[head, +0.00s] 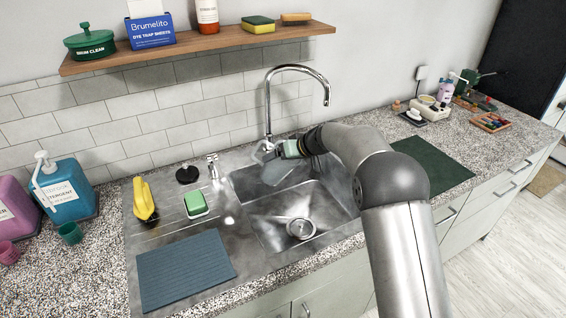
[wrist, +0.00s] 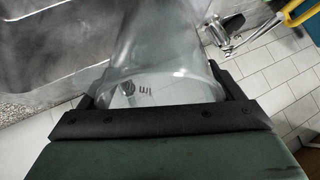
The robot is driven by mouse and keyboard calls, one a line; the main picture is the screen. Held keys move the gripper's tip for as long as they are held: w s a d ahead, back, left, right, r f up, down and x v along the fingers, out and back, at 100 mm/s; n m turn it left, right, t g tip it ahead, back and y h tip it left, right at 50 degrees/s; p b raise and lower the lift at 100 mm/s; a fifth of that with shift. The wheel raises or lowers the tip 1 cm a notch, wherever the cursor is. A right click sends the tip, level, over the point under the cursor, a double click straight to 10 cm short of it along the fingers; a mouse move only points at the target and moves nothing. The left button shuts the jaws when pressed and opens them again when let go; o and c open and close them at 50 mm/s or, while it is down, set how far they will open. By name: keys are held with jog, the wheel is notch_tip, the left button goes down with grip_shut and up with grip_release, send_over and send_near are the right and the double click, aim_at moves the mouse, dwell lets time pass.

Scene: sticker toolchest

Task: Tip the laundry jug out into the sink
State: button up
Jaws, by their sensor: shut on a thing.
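My gripper (head: 290,149) is over the back left part of the steel sink (head: 318,196). It is shut on a clear, see-through jug (head: 276,171), which hangs at its left side above the basin. In the wrist view the jug (wrist: 155,55) sits between the two dark fingers and reaches away from my gripper (wrist: 160,88). The jug looks tilted in the head view, but its mouth and any liquid in it are hard to make out. The sink drain (head: 300,228) shows clear in the basin.
A curved chrome tap (head: 267,105) rises just behind my gripper. A blue detergent bottle (head: 68,190) stands further left. A wooden shelf (head: 200,46) hangs above.

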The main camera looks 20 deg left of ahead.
aim_at(278, 143)
jog(key=shift+r+y+b, duration=0.15)
jog(key=shift+y+b, duration=0.25)
jog(key=shift+b, duration=0.35)
jog(key=shift+r, duration=0.1)
jog(key=r+y+b, duration=0.1)
jog(key=y+b, duration=0.1)
jog(key=b, duration=0.1)
jog(key=shift+d+m, duration=0.1)
jog(key=shift+m, duration=0.2)
jog(key=r+y+b, duration=0.1)
jog(key=y+b, duration=0.2)
jog(key=shift+w+d+r+m+b, duration=0.1)
jog(key=shift+d+r+m+b, duration=0.2)
jog(key=shift+d+r, duration=0.05)
jog(key=y+b, duration=0.1)
jog(key=b, duration=0.3)
jog(key=r+y+b, duration=0.1)
jog(key=b, duration=0.3)
jog(key=shift+d+m+y+b, duration=0.4)
jog(key=shift+w+d+r+m+t+y+b, duration=0.2)
jog(key=shift+y+b, duration=0.35)
jog(key=shift+b, duration=1.25)
jog(key=shift+s+d+r+m+y+b, duration=0.15)
jog(key=shift+d+r+y+b, duration=0.25)
jog(key=shift+b, duration=1.45)
jog(key=shift+w+d+r+m+t+y+b, duration=0.15)
jog(key=shift+y+b, duration=0.5)
jog(key=shift+b, duration=1.15)
